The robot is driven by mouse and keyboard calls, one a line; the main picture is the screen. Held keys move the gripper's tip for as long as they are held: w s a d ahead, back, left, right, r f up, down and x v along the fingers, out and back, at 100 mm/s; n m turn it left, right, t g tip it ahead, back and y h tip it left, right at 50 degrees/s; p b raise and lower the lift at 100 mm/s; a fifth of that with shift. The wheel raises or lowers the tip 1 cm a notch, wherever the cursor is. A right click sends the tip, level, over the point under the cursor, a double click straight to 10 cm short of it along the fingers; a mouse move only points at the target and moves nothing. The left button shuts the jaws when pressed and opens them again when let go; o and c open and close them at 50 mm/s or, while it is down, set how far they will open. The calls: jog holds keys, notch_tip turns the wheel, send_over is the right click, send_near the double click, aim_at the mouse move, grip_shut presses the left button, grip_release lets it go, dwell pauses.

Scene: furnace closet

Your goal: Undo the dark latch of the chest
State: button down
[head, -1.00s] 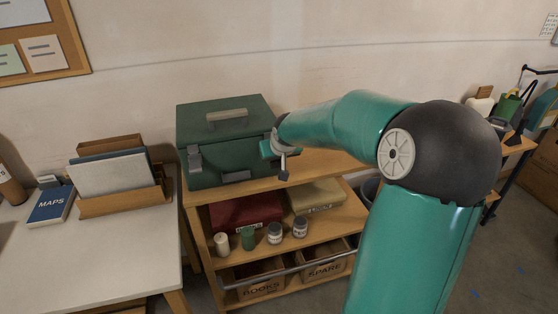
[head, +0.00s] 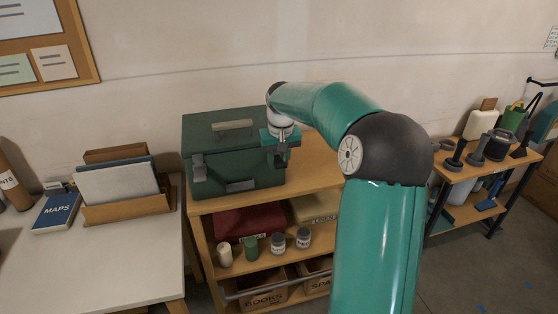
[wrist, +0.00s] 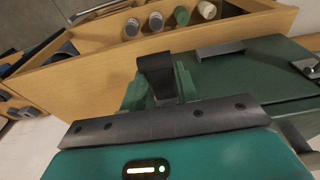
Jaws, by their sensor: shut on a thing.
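The green chest (head: 228,147) stands on the top of a wooden shelf unit, its lid down. A lighter metal latch (head: 198,168) is on its front left and also shows in the wrist view (wrist: 308,68). My gripper (head: 280,148) is at the chest's front right corner. In the wrist view, my gripper (wrist: 160,92) has its green fingers shut on the dark latch (wrist: 155,66), one on each side. The dark latch shows only in part in the head view (head: 281,163). I cannot tell how far it is turned.
A wooden desk (head: 100,255) with a file holder (head: 125,205) and a blue maps book (head: 56,212) is at the left. Jars (head: 278,240) and a red box (head: 250,219) fill the shelf below. The shelf top right of the chest (head: 318,165) is clear.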

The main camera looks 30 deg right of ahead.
aim_at(281, 164)
jog(key=c, duration=1)
grip_release()
jog(key=shift+c, duration=0.2)
notch_tip(281, 164, up, 14)
jog(key=s, duration=0.2)
jog(key=shift+a+f, duration=0.15)
jog(key=shift+a, duration=0.15)
